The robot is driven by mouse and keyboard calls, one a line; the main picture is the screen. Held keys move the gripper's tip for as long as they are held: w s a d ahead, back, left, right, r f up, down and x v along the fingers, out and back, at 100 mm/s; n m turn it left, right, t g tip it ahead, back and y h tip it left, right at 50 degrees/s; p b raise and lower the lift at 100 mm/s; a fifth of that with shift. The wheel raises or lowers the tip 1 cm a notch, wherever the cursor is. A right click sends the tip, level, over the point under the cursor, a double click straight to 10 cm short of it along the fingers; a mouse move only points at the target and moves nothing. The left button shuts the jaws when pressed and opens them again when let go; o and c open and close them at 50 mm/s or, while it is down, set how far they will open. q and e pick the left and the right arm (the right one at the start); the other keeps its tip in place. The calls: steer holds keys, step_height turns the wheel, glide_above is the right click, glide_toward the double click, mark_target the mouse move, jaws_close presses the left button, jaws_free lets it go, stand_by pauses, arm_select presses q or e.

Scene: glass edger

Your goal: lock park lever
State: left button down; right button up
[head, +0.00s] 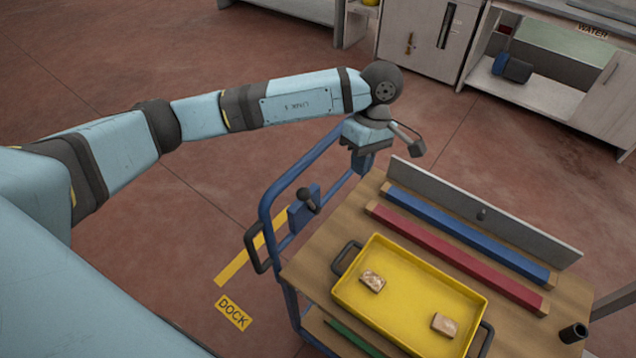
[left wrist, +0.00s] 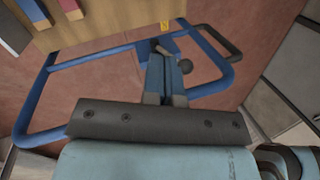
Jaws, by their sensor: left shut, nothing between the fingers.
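The park lever (head: 308,198) has a dark round knob and stands by a blue plate (head: 297,215) on the side of the cart's blue handle frame. My left gripper (head: 363,166) is shut and empty. In the head view it hangs above the far end of the handle frame, apart from the lever and up and right of it. The fingers hide part of the lever's mount there. My right gripper is not in view.
The cart's wooden top (head: 318,262) carries a yellow tray (head: 402,290) with two small pieces, a red bar (head: 450,255) and a blue bar (head: 465,235). A grey upright panel (head: 490,213) edges it. The blue handle frame (head: 268,200) rises near my arm. A DOCK label (head: 233,312) marks open floor.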

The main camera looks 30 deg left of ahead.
arm_select(q)
steer(key=a, duration=0.1)
steer(key=w+a+r+y, duration=0.2)
steer(key=a, duration=0.1)
steer(key=shift+w+r+t, duration=0.15)
steer(key=shift+t, duration=0.25)
steer(key=p, duration=0.4)
glide_above(310, 200)
steer(key=w+d, duration=0.1)
step_height(310, 200, down, 10)
steer(key=shift+w+d+f, duration=0.2)
steer(key=shift+f, duration=0.1)
